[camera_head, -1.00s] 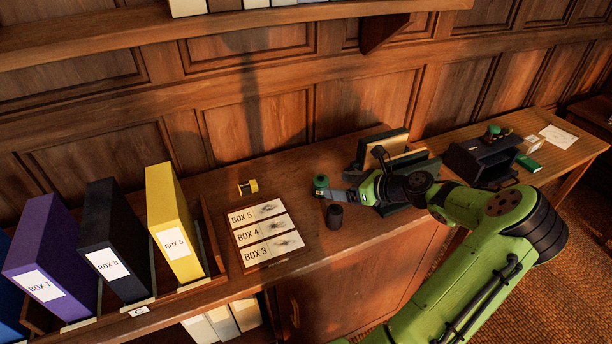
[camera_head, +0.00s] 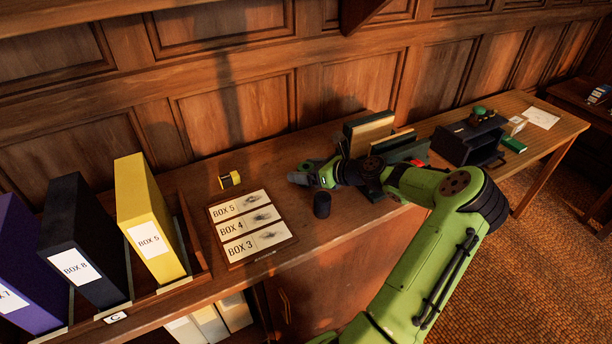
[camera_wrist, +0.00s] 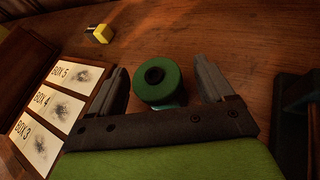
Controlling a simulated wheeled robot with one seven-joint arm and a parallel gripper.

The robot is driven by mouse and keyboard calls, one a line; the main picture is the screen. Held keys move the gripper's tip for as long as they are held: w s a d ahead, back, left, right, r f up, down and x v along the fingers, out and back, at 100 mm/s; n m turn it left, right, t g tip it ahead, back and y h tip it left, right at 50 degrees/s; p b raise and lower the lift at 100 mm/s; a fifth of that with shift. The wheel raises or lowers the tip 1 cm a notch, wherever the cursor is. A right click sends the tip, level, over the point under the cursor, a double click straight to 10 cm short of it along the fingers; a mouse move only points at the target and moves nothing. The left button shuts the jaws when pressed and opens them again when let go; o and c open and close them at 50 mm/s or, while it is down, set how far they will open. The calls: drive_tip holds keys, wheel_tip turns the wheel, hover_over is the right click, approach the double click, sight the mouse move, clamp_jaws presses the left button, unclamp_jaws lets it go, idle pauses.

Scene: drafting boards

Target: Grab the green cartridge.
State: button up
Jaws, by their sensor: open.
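The green cartridge (camera_wrist: 170,88) is a round piece with a dark hole in its top, seen from above in the wrist view. It stands on the wooden desk top between the two grey fingers of my gripper (camera_wrist: 160,76). The fingers are open, with a visible gap on each side of the cartridge.
A yellow-and-black cartridge (camera_head: 230,180) lies to the left, behind the BOX 3–5 label board (camera_head: 270,249). Upright folders (camera_head: 366,133) stand close behind my arm. A black holder (camera_head: 452,146) is farther right.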

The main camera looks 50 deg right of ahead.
drive_tip(key=shift+r, duration=0.1)
drive_tip(key=c, duration=1.1)
